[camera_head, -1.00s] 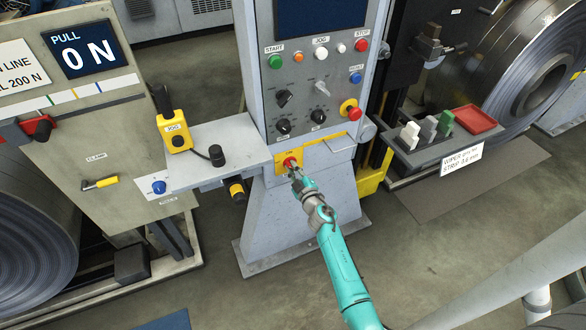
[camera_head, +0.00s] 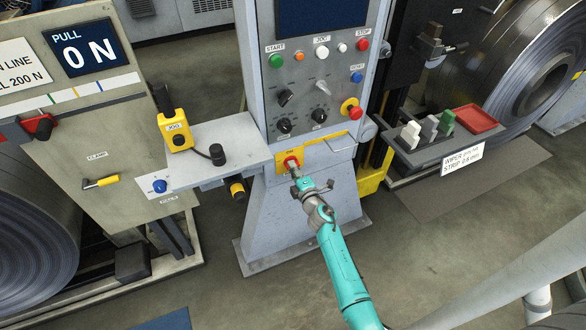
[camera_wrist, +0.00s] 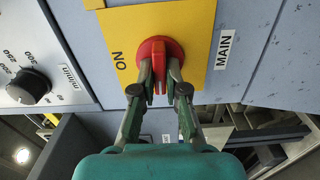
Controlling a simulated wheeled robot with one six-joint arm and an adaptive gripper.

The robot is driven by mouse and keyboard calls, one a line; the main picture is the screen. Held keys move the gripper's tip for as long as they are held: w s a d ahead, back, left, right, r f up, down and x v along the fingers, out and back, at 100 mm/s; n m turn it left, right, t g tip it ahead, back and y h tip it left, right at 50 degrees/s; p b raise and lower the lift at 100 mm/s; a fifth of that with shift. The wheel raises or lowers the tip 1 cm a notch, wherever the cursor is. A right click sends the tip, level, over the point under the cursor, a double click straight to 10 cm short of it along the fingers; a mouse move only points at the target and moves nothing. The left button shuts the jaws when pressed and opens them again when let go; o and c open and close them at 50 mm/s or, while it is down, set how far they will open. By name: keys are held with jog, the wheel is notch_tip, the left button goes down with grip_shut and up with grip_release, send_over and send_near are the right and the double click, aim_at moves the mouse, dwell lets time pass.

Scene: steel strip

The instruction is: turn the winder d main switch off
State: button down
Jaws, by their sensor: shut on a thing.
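The main switch is a red rotary knob (camera_wrist: 160,48) on a yellow plate (camera_wrist: 196,72) in the wrist view, with an "ON" mark beside it and a "MAIN" label (camera_wrist: 224,49) at the plate's edge. In the head view the red knob (camera_head: 291,161) sits low on the grey control console. My gripper (camera_wrist: 160,88) is shut on the knob's raised red handle, one finger on each side. In the head view my gripper (camera_head: 295,173) reaches the knob from below. The fingers hide part of the handle. No "OFF" mark shows.
A black dial (camera_wrist: 28,87) is near the plate in the wrist view. Above the switch, a red emergency button (camera_head: 354,112) and several knobs sit on the console. A grey shelf (camera_head: 235,150) juts out at left, and a tray (camera_head: 430,148) stands at right.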

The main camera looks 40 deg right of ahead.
jog(key=shift+n, duration=0.4)
jog(key=c, duration=1.2)
grip_release()
jog(key=v, duration=1.2)
jog(key=shift+a, duration=0.1)
